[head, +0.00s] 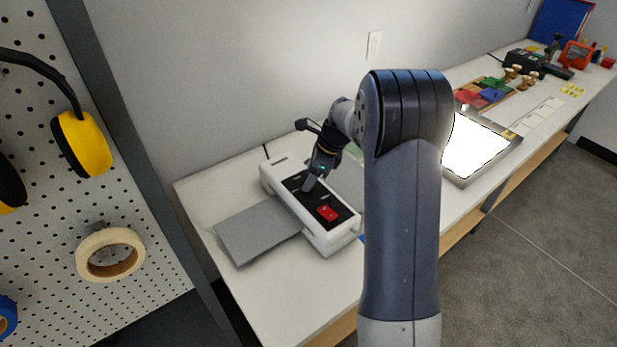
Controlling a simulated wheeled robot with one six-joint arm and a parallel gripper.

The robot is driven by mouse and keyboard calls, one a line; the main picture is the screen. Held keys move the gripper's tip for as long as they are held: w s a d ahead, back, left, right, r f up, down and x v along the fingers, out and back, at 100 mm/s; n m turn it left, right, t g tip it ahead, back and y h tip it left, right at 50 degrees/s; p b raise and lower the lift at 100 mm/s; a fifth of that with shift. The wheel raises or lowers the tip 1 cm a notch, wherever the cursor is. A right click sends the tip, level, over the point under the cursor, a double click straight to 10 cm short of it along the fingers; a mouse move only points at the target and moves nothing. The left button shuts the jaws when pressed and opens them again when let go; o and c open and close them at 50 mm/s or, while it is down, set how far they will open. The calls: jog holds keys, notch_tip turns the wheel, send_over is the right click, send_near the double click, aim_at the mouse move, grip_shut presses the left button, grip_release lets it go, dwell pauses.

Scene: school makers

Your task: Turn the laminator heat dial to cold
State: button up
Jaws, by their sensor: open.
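The laminator (330,241) is a white box with a black top panel and a red switch (327,213). It stands on the white bench at the left, with a grey tray (255,230) sticking out in front. My gripper (308,186) is pointed down at the black panel, behind the red switch. Its fingertips are at or just above the panel; I cannot tell if they touch it. The jaws are small in view, and nothing is seen held. The heat dial cannot be made out; the gripper may be covering it.
My arm crosses the middle and hides part of the white bench (197,185). A bright light panel (509,146) lies to the right, with coloured blocks (483,92) behind it. A pegboard (60,245) with yellow ear muffs (82,143) and tape (110,254) stands at the left.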

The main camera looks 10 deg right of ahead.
jog(key=shift+x, duration=0.9)
jog(key=shift+c, duration=0.2)
jog(key=c, duration=0.9)
